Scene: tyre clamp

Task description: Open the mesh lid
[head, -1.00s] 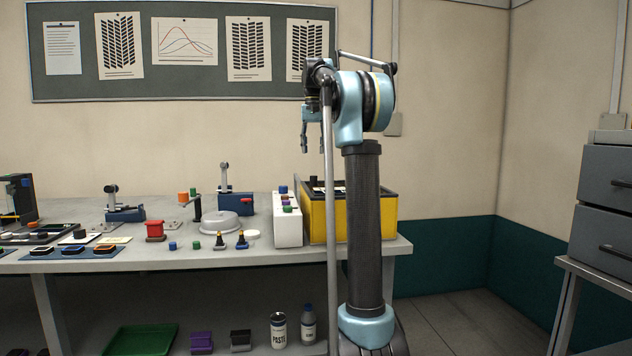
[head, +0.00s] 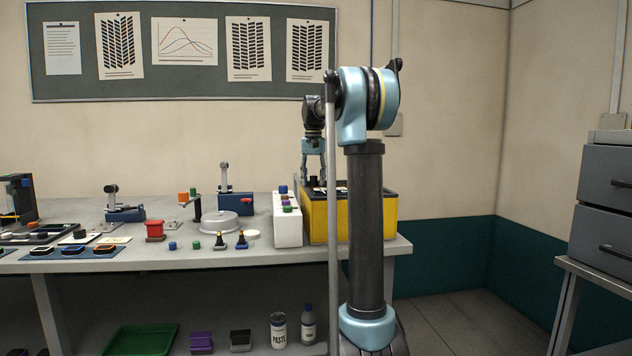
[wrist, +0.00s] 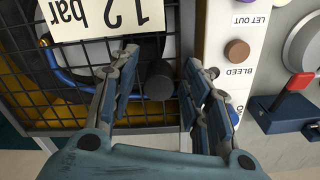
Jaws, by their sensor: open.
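The yellow box (head: 322,222) stands at the right end of the bench. In the wrist view its dark mesh lid (wrist: 32,92) lies flat and shut, with a white "12 bar" card (wrist: 95,14) on it. A black round knob (wrist: 160,82) stands near the lid's edge by the white panel. My gripper (head: 314,181) hangs pointing down over the box. In the wrist view my gripper (wrist: 160,62) is open, with a finger on either side of the knob. Contact with the knob cannot be told.
A white panel (wrist: 222,85) with coloured buttons, including "BLEED" and "LET OUT", stands close beside the lid. Beyond it is a blue clamp with a red lever (wrist: 288,95). Several small parts, clamps and a grey disc (head: 224,221) lie on the bench to the left.

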